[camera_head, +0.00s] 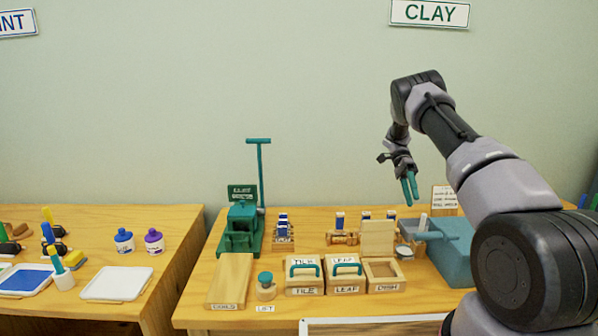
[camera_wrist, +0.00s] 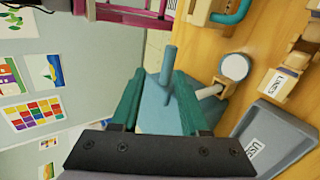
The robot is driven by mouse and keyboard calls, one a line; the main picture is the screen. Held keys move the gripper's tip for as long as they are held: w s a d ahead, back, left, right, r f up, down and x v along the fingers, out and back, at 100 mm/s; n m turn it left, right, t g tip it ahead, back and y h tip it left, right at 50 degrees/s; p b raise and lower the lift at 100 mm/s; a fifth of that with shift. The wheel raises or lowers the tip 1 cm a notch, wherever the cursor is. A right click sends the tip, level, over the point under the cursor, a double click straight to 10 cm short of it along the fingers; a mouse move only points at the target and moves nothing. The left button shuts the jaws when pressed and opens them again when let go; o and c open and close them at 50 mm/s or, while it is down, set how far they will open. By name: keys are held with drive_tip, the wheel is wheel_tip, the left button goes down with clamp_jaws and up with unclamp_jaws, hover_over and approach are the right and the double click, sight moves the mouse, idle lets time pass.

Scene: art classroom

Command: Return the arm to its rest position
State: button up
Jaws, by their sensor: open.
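My gripper (camera_head: 410,188) hangs from my raised arm above the right part of the clay table, with its teal fingers pointing down. In the wrist view my gripper (camera_wrist: 155,100) shows two teal fingers spread apart. No object is held between them. Behind the fingers are a blue-grey block (camera_wrist: 160,112) and an upright rod-like piece (camera_wrist: 169,62). In the head view the fingertips are above a grey tray (camera_head: 425,231) and apart from the table items.
The clay table (camera_head: 300,245) carries a green press (camera_head: 241,230), labelled wooden boxes (camera_head: 304,275), a wooden board (camera_head: 231,280) and a teal block (camera_head: 455,255). A second table (camera_head: 150,270) with paint bottles stands at left.

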drive_tip(key=s+a+r+n+t, duration=0.1)
drive_tip(key=s+r+n+t, duration=0.2)
drive_tip(key=r, duration=0.5)
drive_tip(key=s+a+r+n+t+y, duration=0.15)
drive_tip(key=s+r, duration=0.25)
drive_tip(key=r, duration=0.5)
drive_tip(key=s+a+r+n+t, duration=0.2)
drive_tip(key=s+r+n+t, duration=0.15)
drive_tip(key=r, duration=0.45)
drive_tip(key=s+a+r+n+t, duration=0.2)
drive_tip(key=s+t, duration=0.3)
drive_tip(key=s, duration=0.5)
drive_tip(key=s+a+r+n+t, duration=0.2)
drive_tip(key=s+a+r+t, duration=0.2)
drive_tip(key=s, duration=0.6)
drive_tip(key=shift+s+a+r+n+t+y, duration=0.2)
drive_tip(key=shift+s+a+n+t+y, duration=0.1)
drive_tip(key=shift+a+t+y, duration=0.25)
